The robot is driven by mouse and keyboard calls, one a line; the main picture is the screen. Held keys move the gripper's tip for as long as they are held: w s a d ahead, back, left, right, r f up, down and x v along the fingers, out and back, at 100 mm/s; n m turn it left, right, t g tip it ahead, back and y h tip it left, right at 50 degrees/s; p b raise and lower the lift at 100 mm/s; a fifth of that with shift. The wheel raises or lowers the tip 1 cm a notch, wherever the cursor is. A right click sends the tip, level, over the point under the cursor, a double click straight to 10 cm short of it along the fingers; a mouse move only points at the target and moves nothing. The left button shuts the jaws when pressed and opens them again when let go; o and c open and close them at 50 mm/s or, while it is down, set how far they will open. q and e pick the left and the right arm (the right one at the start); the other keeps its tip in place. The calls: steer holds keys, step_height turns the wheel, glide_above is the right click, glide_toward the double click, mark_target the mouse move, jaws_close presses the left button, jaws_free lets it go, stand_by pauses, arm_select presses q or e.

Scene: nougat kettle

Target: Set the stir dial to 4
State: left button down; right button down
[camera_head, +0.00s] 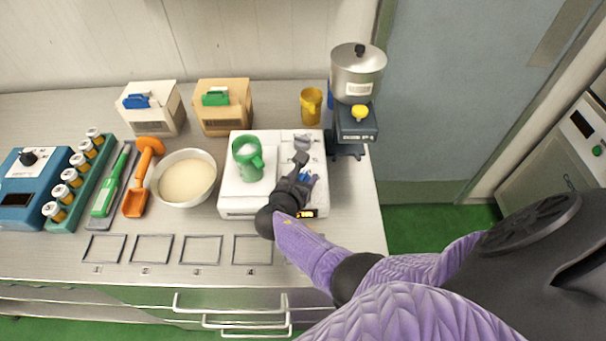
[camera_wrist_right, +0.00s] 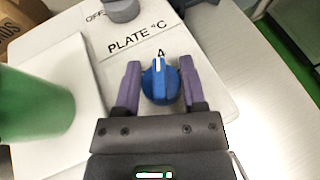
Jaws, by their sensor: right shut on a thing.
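The white stirrer hot plate (camera_head: 235,207) stands on the bench, with a green jug (camera_head: 247,160) of white contents on its plate. The blue dial (camera_wrist_right: 160,82) is on its control panel; it also shows, partly hidden by my gripper, in the head view (camera_head: 307,178). The dial's white pointer line points up at a printed 4 in the wrist view. My right gripper (camera_wrist_right: 161,68) is shut on the dial, with a purple finger on each side. My left gripper is in neither view.
A grey knob (camera_wrist_right: 123,9) is near the "PLATE °C" print. A white bowl (camera_head: 186,178) stands left of the hot plate. A yellow cup (camera_head: 311,105) and a blue stand with a metal pot (camera_head: 358,75) are behind. Bare numbered outlines line the bench front.

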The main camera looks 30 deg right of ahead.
stand_by(0.4)
steer(key=shift+c, duration=0.8)
jaws_free()
steer(key=shift+s+a+r+p, duration=0.15)
steer(key=shift+a+r+p, duration=0.1)
steer(key=shift+p, duration=0.1)
steer(key=p+v, duration=0.5)
steer(key=v, duration=0.4)
steer(key=shift+s+a, duration=0.1)
